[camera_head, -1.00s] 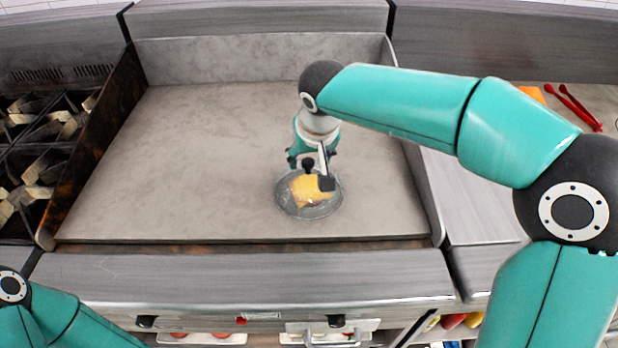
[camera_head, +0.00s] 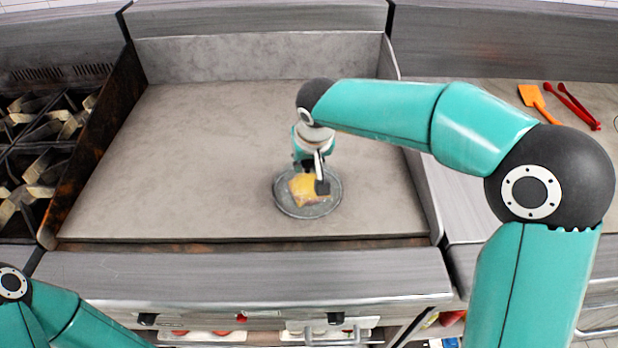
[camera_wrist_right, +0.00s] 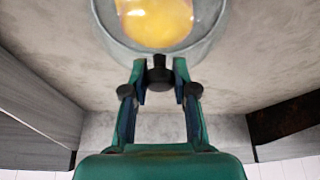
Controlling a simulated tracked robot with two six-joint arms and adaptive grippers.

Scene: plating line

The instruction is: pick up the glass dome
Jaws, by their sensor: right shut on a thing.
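The glass dome (camera_head: 328,205) is clear with a grey rim and sits over a yellow, cheese-topped piece of food (camera_head: 303,190) on the griddle. In the right wrist view the dome (camera_wrist_right: 205,48) shows at the top, with the yellow food (camera_wrist_right: 158,22) behind its glass. My right gripper (camera_head: 314,177) is over the dome. In the right wrist view its fingers (camera_wrist_right: 160,75) are shut on the dome's dark knob. Whether the dome's rim touches the griddle I cannot tell. My left gripper is out of view; only part of that arm shows at the lower left.
The flat griddle (camera_head: 180,160) is otherwise clear, with raised walls at the back and sides. Stove burners (camera_head: 38,165) stand at the left. An orange spatula (camera_head: 537,102) and red tongs (camera_head: 574,106) lie on the right counter.

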